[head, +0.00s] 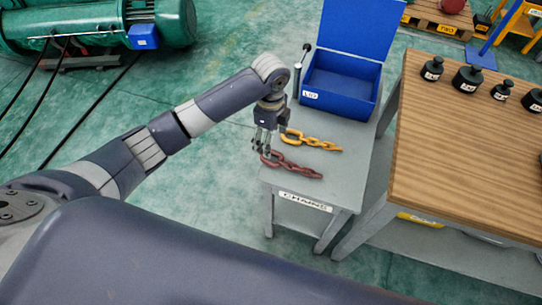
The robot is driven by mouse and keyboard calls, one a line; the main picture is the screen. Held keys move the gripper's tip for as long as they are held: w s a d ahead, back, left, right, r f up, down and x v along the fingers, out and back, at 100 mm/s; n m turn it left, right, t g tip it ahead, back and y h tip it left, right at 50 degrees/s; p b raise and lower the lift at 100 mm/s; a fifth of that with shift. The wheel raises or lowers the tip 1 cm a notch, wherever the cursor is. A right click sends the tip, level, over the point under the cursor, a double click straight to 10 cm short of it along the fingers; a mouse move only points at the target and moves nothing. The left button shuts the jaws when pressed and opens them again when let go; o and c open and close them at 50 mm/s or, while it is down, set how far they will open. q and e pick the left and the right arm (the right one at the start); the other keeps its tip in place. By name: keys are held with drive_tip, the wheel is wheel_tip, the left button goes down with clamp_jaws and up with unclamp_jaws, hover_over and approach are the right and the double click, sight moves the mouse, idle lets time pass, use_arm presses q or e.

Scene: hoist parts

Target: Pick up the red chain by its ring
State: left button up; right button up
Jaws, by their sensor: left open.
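The red chain (297,169) lies on the grey side table near its front edge. Its left end, where the ring would be, is partly hidden behind the fingers of my left gripper (262,153). The left gripper points down over that end and is open. I cannot tell whether its fingers touch the chain. A yellow chain (318,142) lies just behind the red one, right of the gripper. My right gripper is not in view.
A blue box (341,96) with its lid raised stands at the back of the grey table (345,184). The table has a "CHAINS" label (305,201). A wooden workbench (470,150) with several black weights (468,78) stands to the right. A green machine (95,25) is at the far left.

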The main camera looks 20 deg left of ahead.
sight(271, 159)
use_arm(q)
drive_tip(key=shift+f, duration=0.95)
drive_tip(key=f, duration=0.4)
drive_tip(key=shift+s+d+f+p, duration=0.1)
drive_tip(key=shift+s+d+p, duration=0.1)
drive_tip(key=shift+s+p, duration=0.15)
drive_tip(key=shift+f, duration=0.55)
drive_tip(key=shift+c, duration=1.1)
clamp_jaws()
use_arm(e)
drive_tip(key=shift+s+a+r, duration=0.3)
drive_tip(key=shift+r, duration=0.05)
use_arm(q)
drive_tip(key=shift+r, duration=0.1)
